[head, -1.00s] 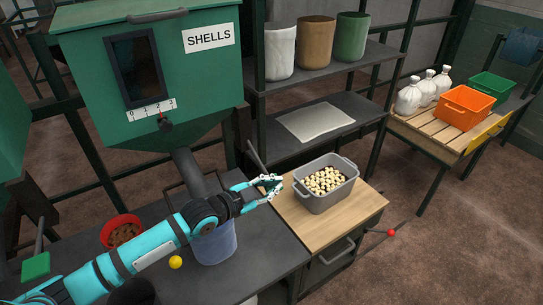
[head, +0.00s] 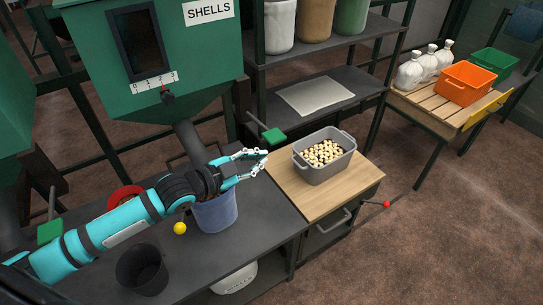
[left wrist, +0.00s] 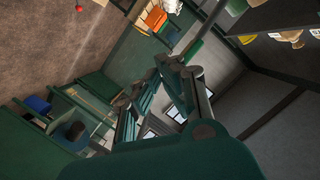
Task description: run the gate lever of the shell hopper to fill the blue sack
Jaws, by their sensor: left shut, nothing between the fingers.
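The green hopper (head: 200,60) marked SHELLS stands at the upper left, its spout (head: 190,140) pointing down. The blue sack (head: 216,214) is under the spout, partly behind my arm; its contents are hidden. In the left wrist view a green handle (left wrist: 193,49) on a grey rod shows beyond the fingertips (left wrist: 168,70). My right gripper is out of view.
A grey crate (head: 327,174) of pale pieces stands on the wooden top (head: 310,205) to the right. A yellow ball (head: 180,228), dark bucket (head: 141,268) and red bowl (head: 124,194) are near my arm. A second green-handled lever (head: 50,231) is at left.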

